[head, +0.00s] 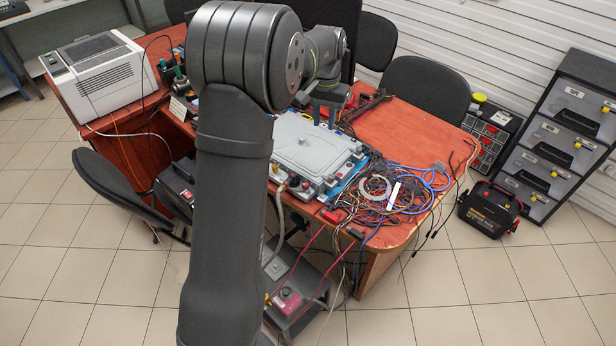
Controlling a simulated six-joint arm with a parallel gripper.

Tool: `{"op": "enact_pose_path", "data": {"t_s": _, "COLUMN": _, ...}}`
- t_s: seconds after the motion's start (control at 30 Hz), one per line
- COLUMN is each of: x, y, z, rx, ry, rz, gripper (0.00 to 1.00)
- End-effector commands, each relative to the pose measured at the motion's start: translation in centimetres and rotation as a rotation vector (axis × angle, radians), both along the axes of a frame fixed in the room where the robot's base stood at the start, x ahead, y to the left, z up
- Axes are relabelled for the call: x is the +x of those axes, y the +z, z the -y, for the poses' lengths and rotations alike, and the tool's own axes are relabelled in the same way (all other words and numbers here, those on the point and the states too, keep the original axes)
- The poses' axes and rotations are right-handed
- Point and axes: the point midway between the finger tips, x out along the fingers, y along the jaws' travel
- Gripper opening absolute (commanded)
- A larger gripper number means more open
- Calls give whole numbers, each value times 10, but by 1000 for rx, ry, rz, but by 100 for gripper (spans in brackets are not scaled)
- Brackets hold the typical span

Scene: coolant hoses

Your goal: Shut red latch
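A grey flat-lidded unit (312,148) lies on the red-brown desk, with fittings and hose connectors along its near and right edges. Small red parts show on its right edge (352,137) and near its front corner (293,178). They are too small to tell which is the red latch or whether it is open or shut. My gripper (325,122) points down over the far right part of the unit. Its two fingers look apart, with nothing visible between them. My arm hides the unit's left side.
Tangled blue, black and red cables (395,195) cover the desk (425,135) right of the unit. Red-handled tools (368,103) lie behind the gripper. A white printer (98,75) stands at the left. Black chairs (428,88) stand behind the desk. The desk's right end is mostly clear.

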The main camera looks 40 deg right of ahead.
Motion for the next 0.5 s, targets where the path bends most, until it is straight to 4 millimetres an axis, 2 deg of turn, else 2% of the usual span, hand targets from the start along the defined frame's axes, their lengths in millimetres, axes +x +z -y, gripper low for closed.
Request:
{"op": "enact_pose_path", "data": {"t_s": 0.03, "x": 0, "y": -1, "z": -20, "rx": 1, "ry": 57, "rz": 0, "gripper": 27}}
{"op": "enact_pose_path", "data": {"t_s": 0.2, "x": -3, "y": -8, "z": -63, "rx": 1, "ry": 195, "rz": -1, "gripper": 27}}
{"op": "enact_pose_path", "data": {"t_s": 0.33, "x": -6, "y": -12, "z": -76, "rx": 2, "ry": 237, "rz": -1, "gripper": 27}}
{"op": "enact_pose_path", "data": {"t_s": 0.5, "x": -6, "y": -27, "z": -78, "rx": 4, "ry": 243, "rz": -2, "gripper": 27}}
